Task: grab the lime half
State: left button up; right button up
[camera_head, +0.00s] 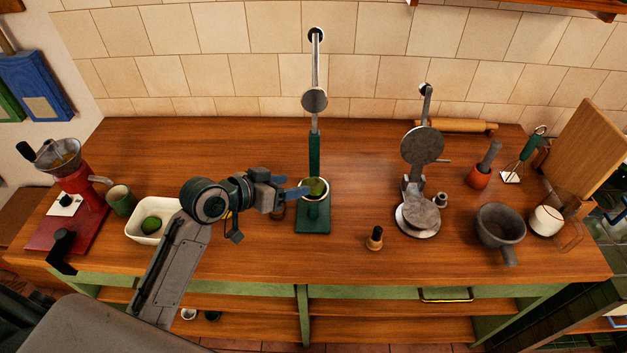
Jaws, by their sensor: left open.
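A green lime half (315,185) sits in the round cup of the green citrus press (313,222), near the middle of the counter. My left gripper (303,191) reaches in from the left, its bluish fingers at the cup's left rim, right beside the lime half. It is open; I cannot tell whether a finger touches the lime. Another green lime piece (151,224) lies in the white square bowl (171,207) at the left; whether it is whole or cut is unclear. My right gripper does not show.
The press's upright post and lever (315,100) rise behind the cup. A metal tortilla press (418,215) stands open to the right, with a small wooden-handled tool (375,239) in front. The back-left counter is clear.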

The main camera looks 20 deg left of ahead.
aim_at(307, 182)
pick_arm(q)
jog(key=shift+w+d+f+p, duration=0.1)
jog(key=shift+w+d+p, duration=0.25)
jog(key=shift+w+p, duration=0.15)
jog(key=p+x, duration=0.2)
jog(key=x, duration=0.2)
jog(key=shift+d, duration=0.15)
jog(key=shift+w+f, duration=0.1)
jog(key=shift+w, duration=0.05)
jog(key=c, duration=0.5)
jog(key=shift+c, duration=1)
